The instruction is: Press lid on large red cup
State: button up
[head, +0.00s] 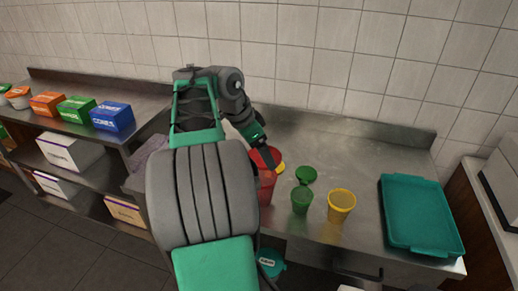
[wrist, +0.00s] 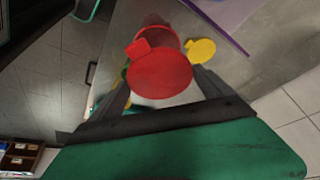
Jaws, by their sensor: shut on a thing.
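The large red cup (head: 266,188) stands on the steel counter, partly hidden behind my arm; in the wrist view the cup (wrist: 157,24) shows just beyond the lid. My gripper (head: 270,158) is at the cup's top. In the wrist view the round red lid (wrist: 160,75) with its tab lies between the two fingers of my gripper (wrist: 162,80), which are shut on it. The lid overlaps the cup in that view, so I cannot tell whether it touches the rim.
A yellow lid (wrist: 201,50) lies near the red cup. A green cup (head: 301,201), a green lid (head: 306,174) and a yellow cup (head: 341,204) stand close on the right. A teal tray (head: 420,212) lies farther right. The counter behind the cups is clear.

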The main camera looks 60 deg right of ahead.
jog(key=shift+w+f+b, duration=0.1)
jog(key=shift+f+b, duration=2.7)
jog(key=shift+f, duration=0.35)
jog(key=shift+a+f+b, duration=0.1)
jog(key=shift+f+b, duration=0.25)
jog(key=shift+f, duration=0.1)
jog(key=o, duration=1)
jog(key=shift+o, duration=0.2)
jog(key=shift+r, duration=0.1)
notch_tip(320, 180, up, 6)
jog(key=p, duration=0.5)
jog(key=shift+p, duration=0.4)
jog(key=shift+c, duration=0.4)
